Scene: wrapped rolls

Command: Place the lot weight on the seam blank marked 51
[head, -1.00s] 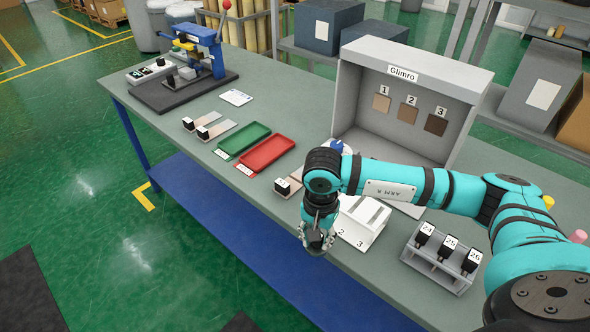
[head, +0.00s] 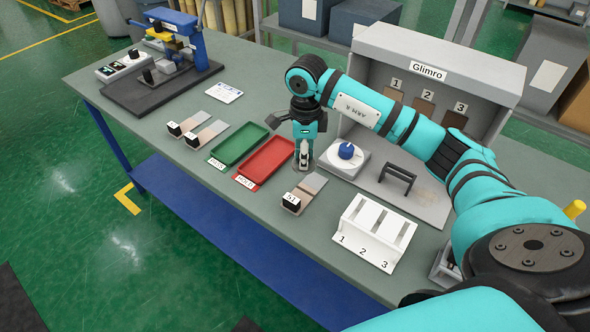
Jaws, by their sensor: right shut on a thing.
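The seam blank marked 51 (head: 311,185) is a pale strip with a black, white-labelled block at its near end. It lies on the table right of the red tray. My right gripper (head: 304,163) points down just beyond the blank, between the red tray and the blue-knobbed device. It is shut on a small grey piece (head: 303,167), probably the lot weight, largely hidden by the fingers. I cannot tell whether this piece touches the table. My left gripper is not in view.
The green tray (head: 218,157) and red tray (head: 242,181) lie left. A white device with a blue knob (head: 346,151), a black stand (head: 398,176) and a white rack numbered 1 to 3 (head: 352,241) are right. Two other blanks (head: 207,134) lie farther left.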

